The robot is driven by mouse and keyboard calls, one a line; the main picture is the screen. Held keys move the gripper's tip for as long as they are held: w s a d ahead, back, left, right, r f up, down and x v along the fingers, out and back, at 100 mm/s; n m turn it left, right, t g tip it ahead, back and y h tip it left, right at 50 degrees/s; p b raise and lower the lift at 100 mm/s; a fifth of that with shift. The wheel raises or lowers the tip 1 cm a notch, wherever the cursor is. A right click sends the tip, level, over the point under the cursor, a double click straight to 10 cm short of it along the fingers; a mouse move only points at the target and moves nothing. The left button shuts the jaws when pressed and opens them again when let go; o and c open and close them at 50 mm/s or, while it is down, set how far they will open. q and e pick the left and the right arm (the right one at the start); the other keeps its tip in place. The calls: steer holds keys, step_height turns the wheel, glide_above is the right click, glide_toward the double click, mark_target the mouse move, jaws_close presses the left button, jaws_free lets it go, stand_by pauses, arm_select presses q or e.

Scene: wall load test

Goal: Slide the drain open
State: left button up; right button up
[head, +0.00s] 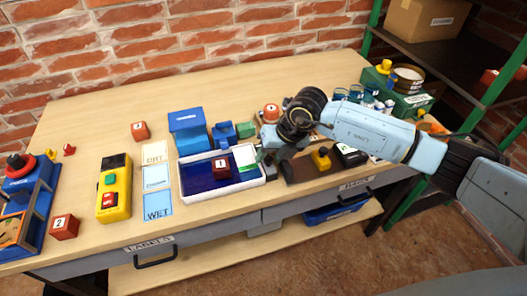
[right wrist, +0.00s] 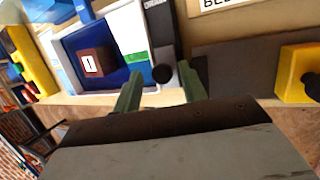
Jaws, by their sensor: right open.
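A white-rimmed tray (head: 223,204) with a dark blue inside stands near the front of the table. It also shows in the right wrist view (right wrist: 65,70). A dark drain slide (right wrist: 158,30) with a round black knob (right wrist: 162,74) sits at the tray's right end; in the head view my arm partly hides it. My right gripper (head: 267,157) is open at that end. In the right wrist view its two green fingers (right wrist: 160,88) stand on either side of the knob, with gaps; I cannot tell its depth. My left gripper is not in view.
A red cube marked 1 (head: 221,168) is in the tray. The table's back left is clear.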

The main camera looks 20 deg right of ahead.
mark_target(271, 159)
steer(key=shift+r+p, duration=2.25)
steer(key=shift+r, duration=1)
steer(key=shift+f, duration=0.1)
